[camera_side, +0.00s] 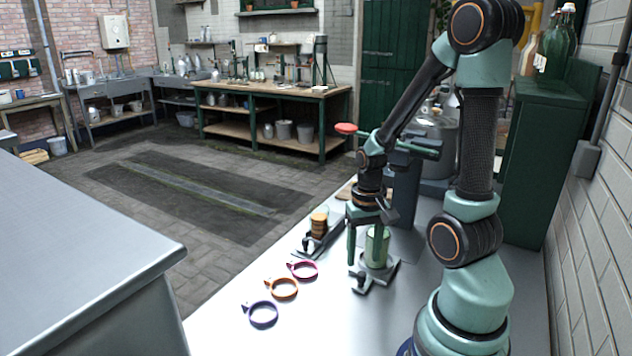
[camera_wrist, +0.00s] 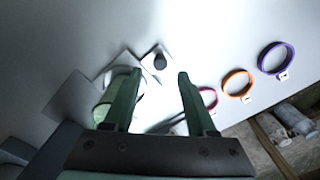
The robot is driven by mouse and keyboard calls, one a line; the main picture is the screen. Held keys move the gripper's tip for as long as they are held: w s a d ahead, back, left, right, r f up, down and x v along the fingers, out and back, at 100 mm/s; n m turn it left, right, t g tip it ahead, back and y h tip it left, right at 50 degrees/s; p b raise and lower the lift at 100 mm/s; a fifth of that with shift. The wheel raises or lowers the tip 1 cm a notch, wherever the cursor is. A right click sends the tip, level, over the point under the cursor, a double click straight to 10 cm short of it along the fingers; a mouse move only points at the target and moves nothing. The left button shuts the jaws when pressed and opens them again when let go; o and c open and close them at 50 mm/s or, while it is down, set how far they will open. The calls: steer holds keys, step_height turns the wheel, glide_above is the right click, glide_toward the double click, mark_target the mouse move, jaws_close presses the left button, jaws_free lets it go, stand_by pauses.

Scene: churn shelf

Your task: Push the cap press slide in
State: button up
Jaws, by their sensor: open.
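The cap press (camera_side: 405,185) stands on the white bench, a dark column with a red-knobbed lever. Its slide, a grey plate with a small knob (camera_side: 360,284), sticks out in front at the base. A pale green glass jar (camera_side: 378,258) stands on the slide, partly behind a finger. In the wrist view, the jar (camera_wrist: 104,106) lies at the left finger, and the slide's dark knob (camera_wrist: 160,61) is just beyond the fingertips, between their lines. My gripper (camera_side: 365,262) points down, open with nothing between its fingers; it also shows in the wrist view (camera_wrist: 160,76). Contact cannot be told.
Purple (camera_side: 263,314), orange (camera_side: 284,288) and magenta (camera_side: 303,269) rings lie on the bench, front left of the press. A dark holder with a stack of brown discs (camera_side: 319,222) stands left of my gripper. The bench front is mostly clear.

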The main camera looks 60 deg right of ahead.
mark_target(362, 273)
steer(key=shift+f, duration=2.3)
jaws_close()
